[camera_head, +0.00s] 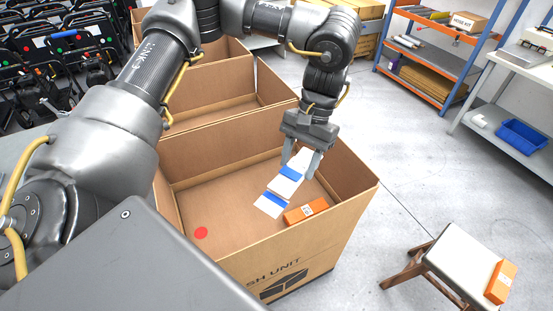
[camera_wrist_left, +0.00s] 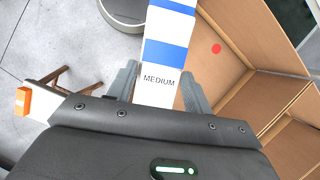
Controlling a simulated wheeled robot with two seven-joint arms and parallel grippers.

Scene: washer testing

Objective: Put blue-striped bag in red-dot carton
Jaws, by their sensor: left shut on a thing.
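The blue-striped bag (camera_head: 282,184) is white with blue bands and hangs from my left gripper (camera_head: 302,168). The gripper is shut on its upper end, over the opening of the red-dot carton (camera_head: 232,154). In the wrist view the bag (camera_wrist_left: 166,52) reads "MEDIUM" and sits between the fingers (camera_wrist_left: 157,88). The carton is brown and open, with a red dot (camera_head: 201,233) on its inside; it also shows in the wrist view (camera_wrist_left: 262,38). I cannot tell whether the bag's lower end touches the carton floor. My right gripper is not in view.
An orange box (camera_head: 306,211) shows inside the carton, near its front wall. More open cartons (camera_head: 215,105) stand behind. A stool (camera_head: 459,254) with another orange box (camera_head: 501,282) stands at right. A shelf rack (camera_head: 440,57) and a white table are at the back right.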

